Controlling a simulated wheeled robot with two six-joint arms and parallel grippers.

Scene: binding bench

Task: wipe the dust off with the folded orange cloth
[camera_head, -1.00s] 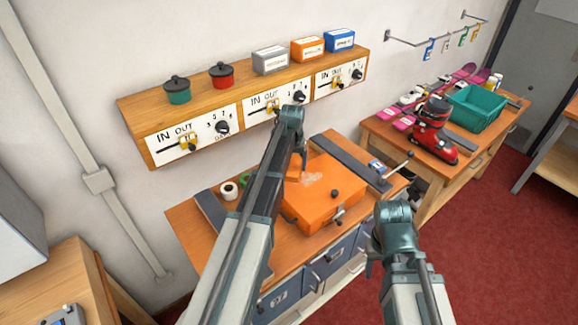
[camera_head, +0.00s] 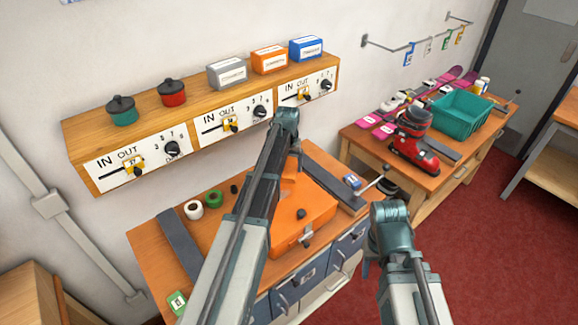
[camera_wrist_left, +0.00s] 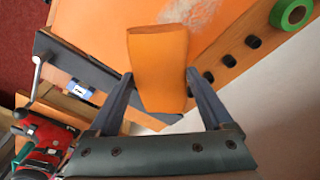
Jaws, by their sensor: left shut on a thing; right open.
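The folded orange cloth (camera_wrist_left: 158,65) is held between the fingers of my left gripper (camera_wrist_left: 158,82) in the left wrist view. An orange case (camera_head: 312,208) lies on the bench. A pale dust patch (camera_wrist_left: 203,12) shows on its orange top, just beyond the cloth. In the head view my left gripper (camera_head: 297,156) is over the case's back part, and my arm hides much of the top. I cannot tell whether the cloth touches the case. My right gripper (camera_head: 368,262) is open and apart, in front of the bench.
Dark bars lie left (camera_head: 180,248) and right (camera_head: 335,184) of the case. A white roll (camera_head: 194,210) and green tape (camera_head: 213,197) sit at the left. A wooden control panel (camera_head: 130,165) hangs behind. A red boot (camera_head: 411,145) and teal bin (camera_head: 462,112) stand on the right bench.

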